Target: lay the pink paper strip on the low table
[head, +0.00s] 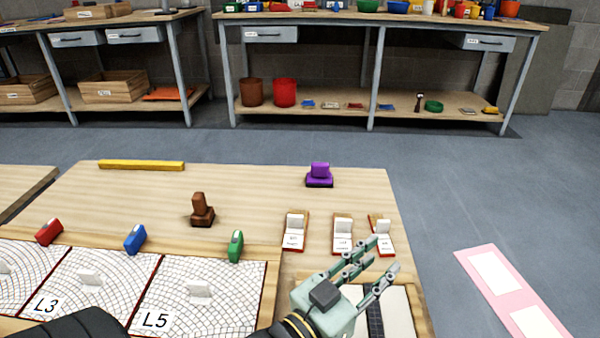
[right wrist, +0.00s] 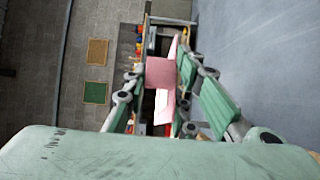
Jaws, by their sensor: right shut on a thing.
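The pink paper strip (head: 490,272), with white rectangles on it, reaches in from the lower right in the head view, beside the wooden table (head: 250,187) and over the grey floor. In the right wrist view, the pink strip (right wrist: 161,74) is between the fingers of my right gripper (right wrist: 170,73), which is shut on it. My right gripper is outside the head view. My left gripper (head: 382,257) is open and empty above the table's front right corner. I cannot tell whether this wooden table is the low table.
Mosaic panels (head: 232,268) cover the table's front left. Red, blue and green blocks, a brown stamp (head: 202,212), a purple stamp (head: 319,176), a yellow bar (head: 141,165) and three small holders (head: 343,235) stand around them. The middle is bare. Workbenches (head: 390,18) stand behind.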

